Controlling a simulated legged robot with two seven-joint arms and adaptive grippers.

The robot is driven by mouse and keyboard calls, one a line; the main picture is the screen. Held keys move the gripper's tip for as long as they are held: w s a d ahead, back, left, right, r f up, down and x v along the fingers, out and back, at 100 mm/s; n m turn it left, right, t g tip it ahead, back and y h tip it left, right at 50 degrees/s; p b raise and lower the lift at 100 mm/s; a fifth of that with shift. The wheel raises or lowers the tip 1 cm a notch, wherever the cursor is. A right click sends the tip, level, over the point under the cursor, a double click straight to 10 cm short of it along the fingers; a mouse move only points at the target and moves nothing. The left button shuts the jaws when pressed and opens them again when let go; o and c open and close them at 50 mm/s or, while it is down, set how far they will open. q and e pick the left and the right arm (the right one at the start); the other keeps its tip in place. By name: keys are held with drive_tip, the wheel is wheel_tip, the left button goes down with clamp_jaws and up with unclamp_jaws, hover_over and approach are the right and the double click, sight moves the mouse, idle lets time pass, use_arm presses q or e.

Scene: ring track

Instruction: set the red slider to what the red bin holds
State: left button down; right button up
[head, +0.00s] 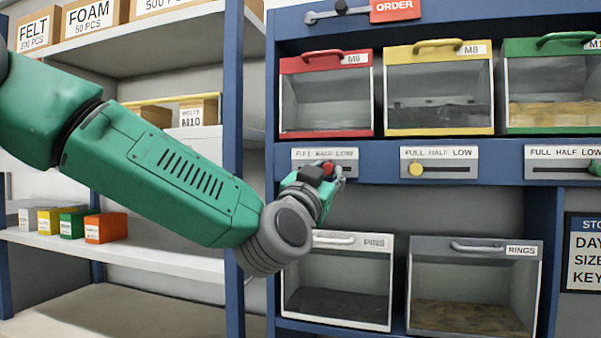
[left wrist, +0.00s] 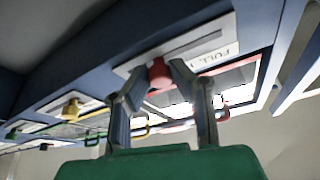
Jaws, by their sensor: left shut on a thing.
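My left gripper (head: 322,180) is shut on this knob. In the left wrist view its two fingers are on either side of the red knob (left wrist: 160,73). My right gripper is not in view.
The yellow bin (head: 438,90) and green bin (head: 550,90) stand to the right. The yellow knob (head: 416,170) is at FULL; a green knob (head: 595,168) is at the right edge. White PINS (head: 337,280) and grey RINGS (head: 475,285) bins stand below. Shelves are at left.

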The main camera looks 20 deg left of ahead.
use_arm(q)
drive_tip(key=d, duration=0.3)
drive_tip(key=shift+s+d+f, duration=0.1)
drive_tip(key=shift+s+d, duration=0.05)
drive_tip(key=shift+d, duration=0.05)
drive_tip(key=shift+a+f, duration=0.1)
drive_tip(key=shift+a, duration=0.25)
drive_tip(key=c, duration=1.7)
unclamp_jaws()
drive_tip(key=shift+o, duration=1.4)
drive_tip(key=shift+d, duration=0.5)
approach(352, 167)
drive_tip(key=shift+v, duration=2.7)
drive_tip(key=shift+f, duration=0.1)
